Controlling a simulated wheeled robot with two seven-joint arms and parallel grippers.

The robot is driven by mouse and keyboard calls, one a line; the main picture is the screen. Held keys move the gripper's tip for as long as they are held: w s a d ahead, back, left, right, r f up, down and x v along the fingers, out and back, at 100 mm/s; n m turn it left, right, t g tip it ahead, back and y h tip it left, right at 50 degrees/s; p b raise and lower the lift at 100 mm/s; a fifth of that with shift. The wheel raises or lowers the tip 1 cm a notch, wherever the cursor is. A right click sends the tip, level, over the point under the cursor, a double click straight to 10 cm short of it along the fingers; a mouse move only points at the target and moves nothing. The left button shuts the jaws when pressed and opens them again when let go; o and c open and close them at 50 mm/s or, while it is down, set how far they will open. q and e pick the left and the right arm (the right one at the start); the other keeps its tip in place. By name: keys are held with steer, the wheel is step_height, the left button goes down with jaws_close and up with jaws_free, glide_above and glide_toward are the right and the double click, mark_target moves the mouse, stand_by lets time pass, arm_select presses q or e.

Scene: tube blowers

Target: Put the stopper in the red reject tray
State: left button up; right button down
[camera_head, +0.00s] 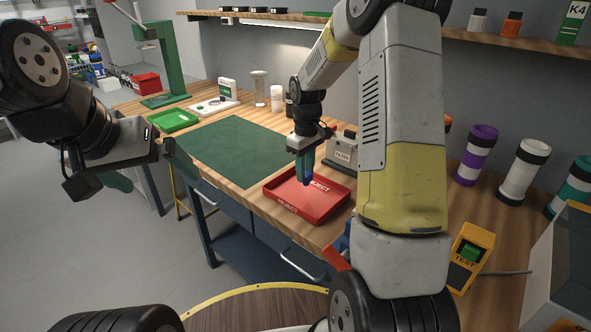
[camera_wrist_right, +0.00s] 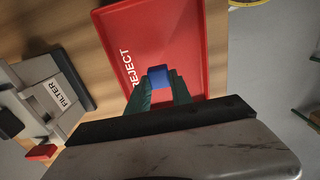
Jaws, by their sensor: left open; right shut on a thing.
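The red reject tray (camera_head: 307,200) lies on the wooden bench, with the word REJECT on its floor and front wall. It fills the upper middle of the right wrist view (camera_wrist_right: 205,30). My right gripper (camera_head: 304,178) points down over the tray. Its green fingers (camera_wrist_right: 158,88) are shut on the stopper (camera_wrist_right: 158,76), whose blue end shows between the tips. The rest of the stopper is largely hidden by the fingers. I cannot tell whether it touches the tray floor. My left gripper (camera_head: 148,170) is open and empty, out in front of the bench at the left.
A grey FILTER box (camera_head: 343,150) stands just behind the tray. A green mat (camera_head: 235,148) and a green tray (camera_head: 173,121) lie to the left. Banded tubes (camera_head: 477,155) and a yellow TEST device (camera_head: 471,255) stand at the right. The mat is bare.

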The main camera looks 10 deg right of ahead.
steer(key=shift+s+f, duration=0.1)
steer(key=shift+f, duration=1.5)
steer(key=shift+f, duration=0.1)
steer(key=c, duration=1.1)
jaws_free()
steer(key=shift+c, duration=0.2)
